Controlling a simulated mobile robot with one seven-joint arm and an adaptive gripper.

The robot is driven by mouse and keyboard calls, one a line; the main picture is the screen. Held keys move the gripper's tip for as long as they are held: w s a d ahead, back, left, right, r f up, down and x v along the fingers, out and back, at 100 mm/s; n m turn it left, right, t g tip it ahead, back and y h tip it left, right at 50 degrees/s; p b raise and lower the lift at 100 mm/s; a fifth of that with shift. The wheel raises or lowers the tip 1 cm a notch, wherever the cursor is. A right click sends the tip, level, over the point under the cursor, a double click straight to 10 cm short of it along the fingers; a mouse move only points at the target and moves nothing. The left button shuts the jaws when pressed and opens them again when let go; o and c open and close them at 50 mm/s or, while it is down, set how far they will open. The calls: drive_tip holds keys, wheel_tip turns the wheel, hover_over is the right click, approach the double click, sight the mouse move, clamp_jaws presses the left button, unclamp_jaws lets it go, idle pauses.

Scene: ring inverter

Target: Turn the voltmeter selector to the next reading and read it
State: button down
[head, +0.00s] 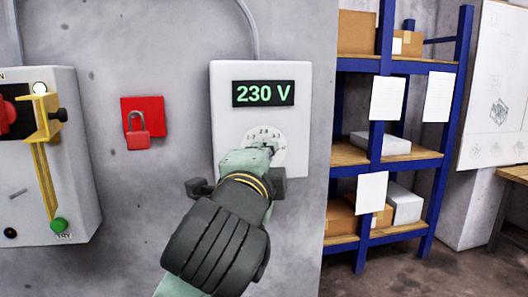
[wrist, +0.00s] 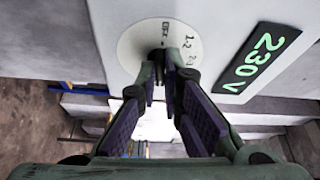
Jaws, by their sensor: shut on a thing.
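The voltmeter (head: 296,110) is a white box on the grey wall in the head view, and its display (head: 263,93) reads 230 V in green. Its round white selector dial (head: 279,140) has small printed labels; those I make out look like 1-2 and 2-3. My gripper (head: 268,150) is at the dial and covers its centre and lower part. In the wrist view my gripper (wrist: 170,85) is shut on the dark selector knob (wrist: 156,56) at the middle of the dial (wrist: 135,42). The display (wrist: 255,62) shows there too. Which label the knob points to is hidden.
Left of the voltmeter are a red padlock (head: 137,131) on a red plate and a grey switch box (head: 80,150) with a yellow lever (head: 44,150) and a green TRY button (head: 59,226). A blue shelf (head: 365,150) with boxes stands to the right.

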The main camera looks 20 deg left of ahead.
drive_tip(key=shift+m+g, duration=0.3)
drive_tip(key=shift+m, duration=0.3)
drive_tip(key=c, duration=1.7)
unclamp_jaws()
drive_tip(key=v, duration=0.7)
drive_tip(key=shift+s, duration=0.3)
